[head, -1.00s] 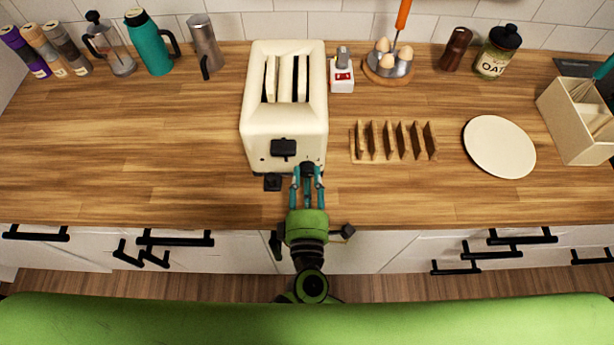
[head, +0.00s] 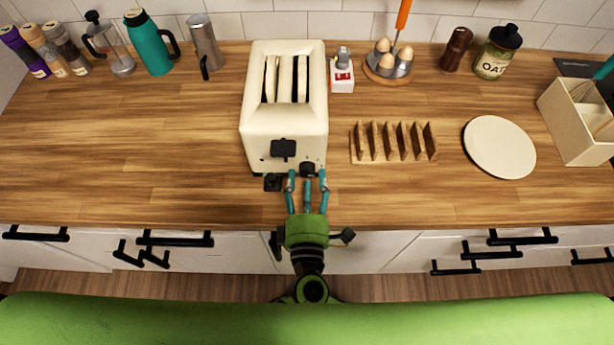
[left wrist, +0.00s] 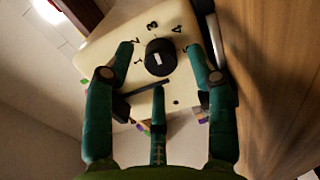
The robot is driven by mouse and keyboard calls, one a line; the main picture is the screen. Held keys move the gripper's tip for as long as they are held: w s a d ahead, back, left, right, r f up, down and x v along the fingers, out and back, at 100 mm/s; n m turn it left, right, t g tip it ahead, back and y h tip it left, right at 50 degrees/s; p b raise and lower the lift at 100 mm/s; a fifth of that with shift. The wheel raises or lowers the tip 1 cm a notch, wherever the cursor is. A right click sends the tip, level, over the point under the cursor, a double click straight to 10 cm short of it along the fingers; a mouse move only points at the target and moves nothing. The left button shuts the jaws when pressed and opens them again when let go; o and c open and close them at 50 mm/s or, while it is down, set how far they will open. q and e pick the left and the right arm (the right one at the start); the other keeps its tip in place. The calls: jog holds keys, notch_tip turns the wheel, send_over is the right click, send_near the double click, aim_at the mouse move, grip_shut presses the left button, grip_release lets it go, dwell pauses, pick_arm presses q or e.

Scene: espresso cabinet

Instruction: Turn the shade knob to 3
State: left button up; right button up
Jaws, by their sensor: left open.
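The cream toaster (head: 284,110) stands on the wooden counter. Its black shade knob (head: 307,169) is low on the front face, at right. In the left wrist view the round knob (left wrist: 160,57) has a white mark, with the numerals 2, 3 and 4 readable around it; which number the mark points to is unclear. My left gripper (head: 307,180) is open, its teal fingers spread in front of the toaster with the knob between and beyond the tips. In the left wrist view the fingers (left wrist: 165,60) frame the knob without visible contact. My right gripper is out of view.
The toaster's black lever (head: 283,148) is left of the knob. A wooden toast rack (head: 394,158) and a cream plate (head: 499,147) lie to the right. Jars and bottles stand along the back wall. The counter left of the toaster is clear.

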pick_arm(q)
jog(key=s, duration=1)
jog(key=shift+s, duration=0.4)
